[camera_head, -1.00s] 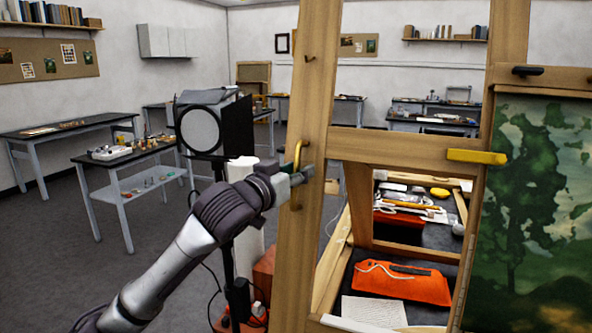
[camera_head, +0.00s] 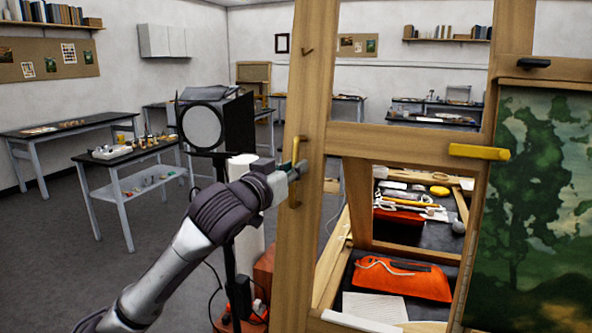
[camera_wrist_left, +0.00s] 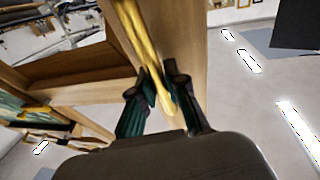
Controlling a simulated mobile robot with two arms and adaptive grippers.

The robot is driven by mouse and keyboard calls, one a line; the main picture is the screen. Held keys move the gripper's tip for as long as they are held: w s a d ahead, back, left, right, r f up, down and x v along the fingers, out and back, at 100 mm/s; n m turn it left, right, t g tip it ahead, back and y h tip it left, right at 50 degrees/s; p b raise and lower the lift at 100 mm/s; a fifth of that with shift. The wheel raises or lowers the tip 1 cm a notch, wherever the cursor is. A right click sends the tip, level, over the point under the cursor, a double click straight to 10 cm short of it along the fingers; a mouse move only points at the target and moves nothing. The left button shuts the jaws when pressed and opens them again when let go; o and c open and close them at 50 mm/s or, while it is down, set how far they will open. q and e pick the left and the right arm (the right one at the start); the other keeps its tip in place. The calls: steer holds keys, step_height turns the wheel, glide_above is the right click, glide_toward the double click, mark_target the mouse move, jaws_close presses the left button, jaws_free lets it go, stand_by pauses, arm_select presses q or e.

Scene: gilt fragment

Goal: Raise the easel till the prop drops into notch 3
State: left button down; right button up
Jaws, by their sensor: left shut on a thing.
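The wooden easel frame (camera_head: 303,230) fills the middle and right of the head view. A brass handle (camera_head: 295,150) is fixed to its left upright. My left gripper (camera_head: 297,172) is shut on this handle; the wrist view shows the yellow handle (camera_wrist_left: 148,62) between the two dark fingers (camera_wrist_left: 160,98). A green landscape painting (camera_head: 535,215) stands at the right of the frame. A yellow catch (camera_head: 479,152) sits at the crossbar's right end. I cannot make out the prop or its notches. My right gripper is not in view.
Behind the frame, a dark worktop carries an orange cloth roll (camera_head: 400,277), a paper sheet (camera_head: 374,307) and tools. A studio lamp (camera_head: 215,125) stands close behind my left arm. Side tables (camera_head: 130,155) stand at left with open grey floor between.

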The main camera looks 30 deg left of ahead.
arm_select(q)
steer(key=shift+s, duration=0.25)
steer(key=c, duration=1.4)
jaws_free()
steer(key=shift+r, duration=0.1)
steer(key=shift+o, duration=1.1)
steer(key=shift+w, duration=0.4)
steer(key=s, duration=0.7)
steer(key=shift+s+d+f, duration=0.2)
steer(key=shift+s+f, duration=0.05)
steer(key=shift+f, duration=0.05)
